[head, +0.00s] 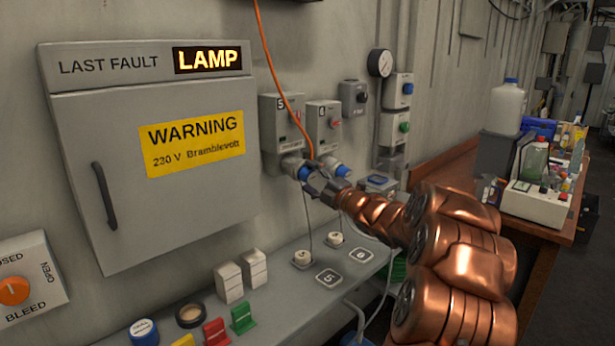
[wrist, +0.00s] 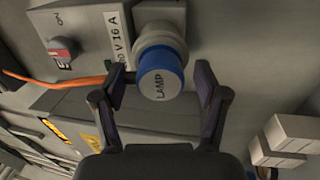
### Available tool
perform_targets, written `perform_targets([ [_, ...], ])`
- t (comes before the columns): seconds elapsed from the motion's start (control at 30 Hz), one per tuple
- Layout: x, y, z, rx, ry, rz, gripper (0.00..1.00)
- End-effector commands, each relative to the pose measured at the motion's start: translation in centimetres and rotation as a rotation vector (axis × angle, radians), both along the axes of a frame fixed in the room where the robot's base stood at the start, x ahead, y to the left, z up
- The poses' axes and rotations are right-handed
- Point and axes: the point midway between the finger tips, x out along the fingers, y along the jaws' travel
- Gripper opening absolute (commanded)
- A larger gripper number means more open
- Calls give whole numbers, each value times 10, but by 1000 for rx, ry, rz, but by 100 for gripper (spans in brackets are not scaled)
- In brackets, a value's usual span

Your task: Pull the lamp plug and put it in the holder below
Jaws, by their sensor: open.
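The lamp plug (wrist: 161,77) is a blue cap marked LAMP, seated in a round grey socket (wrist: 160,40) on a wall box. My gripper (wrist: 160,88) is open, with one finger on each side of the plug in the wrist view; no clear contact shows. In the head view my gripper (head: 321,180) is up at two blue plugs, a left one (head: 304,172) and a right one (head: 342,170). I cannot tell there which is the lamp plug. Below, two round pale pieces (head: 302,258) stand on the shelf by labels 5 and 6; I cannot tell if these are the holder.
A grey cabinet (head: 150,215) with a lit LAMP sign (head: 208,60) is on the left. An orange cable (head: 270,60) hangs down by the boxes. The shelf (head: 275,310) carries white blocks (head: 228,282) and coloured pieces. A wooden bench (head: 530,228) stands right.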

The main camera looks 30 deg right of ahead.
Motion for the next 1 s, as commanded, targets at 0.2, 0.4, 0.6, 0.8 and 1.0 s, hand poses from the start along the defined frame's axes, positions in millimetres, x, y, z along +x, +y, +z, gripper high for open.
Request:
perform_targets([
  [0.2,0,0,0,0,0,0,58],
  [0.4,0,0,0,0,0,0,38],
  [0.6,0,0,0,0,0,0,17],
  [0.8,0,0,0,-1,0,0,0],
  [1.0,-1,-1,0,-1,0,0,0],
])
